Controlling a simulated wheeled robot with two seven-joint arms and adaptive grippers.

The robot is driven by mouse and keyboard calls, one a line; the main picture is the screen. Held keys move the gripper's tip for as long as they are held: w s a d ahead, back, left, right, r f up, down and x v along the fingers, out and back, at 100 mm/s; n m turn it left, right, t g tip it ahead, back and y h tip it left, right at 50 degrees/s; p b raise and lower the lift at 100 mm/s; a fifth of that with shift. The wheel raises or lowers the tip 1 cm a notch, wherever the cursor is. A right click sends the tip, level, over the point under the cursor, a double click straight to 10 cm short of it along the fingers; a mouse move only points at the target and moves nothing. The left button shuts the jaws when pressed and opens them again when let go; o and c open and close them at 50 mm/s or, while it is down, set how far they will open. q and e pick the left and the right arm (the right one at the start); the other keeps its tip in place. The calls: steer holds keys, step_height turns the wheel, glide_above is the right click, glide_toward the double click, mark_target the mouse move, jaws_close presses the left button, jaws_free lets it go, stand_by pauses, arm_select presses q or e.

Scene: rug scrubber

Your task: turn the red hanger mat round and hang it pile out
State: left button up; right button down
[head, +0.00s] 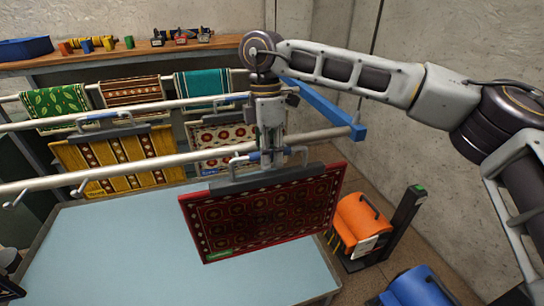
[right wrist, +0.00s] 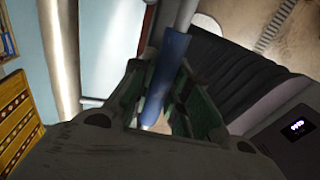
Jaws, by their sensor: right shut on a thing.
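The red hanger mat (head: 265,212) hangs from a dark clamp bar in the middle of the head view. It has a red border, rows of dark medallions and a small green label at its lower left; I cannot tell whether this face is pile or back. My right gripper (head: 271,160) is above it, shut on the hanger's blue handle grip, which shows between the fingers in the right wrist view (right wrist: 165,72). The front rail (head: 120,172) runs by the hanger; whether the hooks touch it is unclear. My left gripper is not in view.
A yellow mat (head: 115,158) and a cream-red mat (head: 222,134) hang farther back. Green, brown and teal mats drape over the back rail. A pale blue table (head: 120,250) lies below. An orange machine (head: 360,222) and a blue thing (head: 418,288) stand at right.

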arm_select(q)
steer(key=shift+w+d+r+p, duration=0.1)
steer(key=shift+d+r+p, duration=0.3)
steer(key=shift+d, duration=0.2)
arm_select(e)
steer(key=w+f, duration=0.1)
steer(key=w+a, duration=0.1)
steer(key=w, duration=0.1)
steer(key=w+f, duration=0.1)
steer(key=shift+w+a+f, duration=0.3)
steer(key=shift+w+f, duration=0.05)
steer(key=shift+w, duration=0.05)
steer(key=c, duration=1.3)
jaws_free()
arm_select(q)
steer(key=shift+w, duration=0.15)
arm_select(e)
steer(key=shift+s, duration=0.1)
